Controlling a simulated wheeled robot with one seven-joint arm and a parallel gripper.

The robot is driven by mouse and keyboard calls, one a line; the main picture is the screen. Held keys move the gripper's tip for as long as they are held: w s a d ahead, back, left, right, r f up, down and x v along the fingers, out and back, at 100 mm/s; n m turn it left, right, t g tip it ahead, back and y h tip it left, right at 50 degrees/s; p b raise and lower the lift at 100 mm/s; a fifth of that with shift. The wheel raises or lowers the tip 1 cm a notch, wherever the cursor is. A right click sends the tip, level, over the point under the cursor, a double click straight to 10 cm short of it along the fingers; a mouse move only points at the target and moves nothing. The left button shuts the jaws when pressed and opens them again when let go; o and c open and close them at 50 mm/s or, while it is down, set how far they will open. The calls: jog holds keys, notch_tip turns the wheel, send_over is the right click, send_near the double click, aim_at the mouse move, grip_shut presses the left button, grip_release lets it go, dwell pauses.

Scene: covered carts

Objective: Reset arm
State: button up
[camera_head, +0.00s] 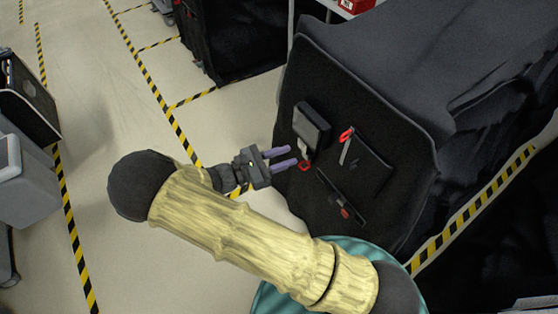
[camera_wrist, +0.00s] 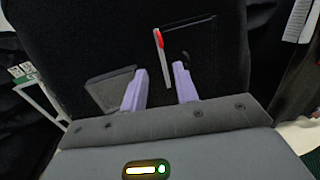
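My arm stretches across the head view from the lower right. My gripper (camera_head: 295,157) is in front of the black covered cart (camera_head: 420,130), at its pocketed side. In the wrist view, my gripper's two purple fingers (camera_wrist: 157,82) are apart with nothing held between them. A thin grey item with a red end (camera_wrist: 162,58) shows on the cart's black panel beyond the gap between them. A red ring-shaped piece (camera_head: 304,165) hangs just beyond the fingertips in the head view. I cannot tell whether the fingertips touch the panel.
The cart side carries a dark pouch (camera_head: 311,127), a flat pocket (camera_head: 366,165) and a lower strip pocket (camera_head: 341,197). Another black cart (camera_head: 232,40) stands at the back. Grey boxes (camera_head: 28,180) stand at the left. The floor (camera_head: 90,100) between is open, with yellow-black tape lines.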

jog(key=shift+s+a, duration=0.25)
jog(key=shift+a, duration=0.3)
jog(key=s+d+m+g+y, duration=0.4)
jog(key=d+m+g+y, duration=0.4)
jog(key=d+m+g, duration=0.25)
jog(key=s+d+r+m+t+y, duration=0.3)
jog(key=d+r+m+t+y, duration=0.2)
jog(key=r+m+y, duration=0.3)
jog(key=d+r+m, duration=0.1)
jog(key=m, duration=0.3)
jog(key=shift+d+r, duration=0.2)
jog(key=shift+r, duration=0.05)
jog(key=shift+w+m+t, duration=0.1)
jog(key=shift+m+t, duration=0.15)
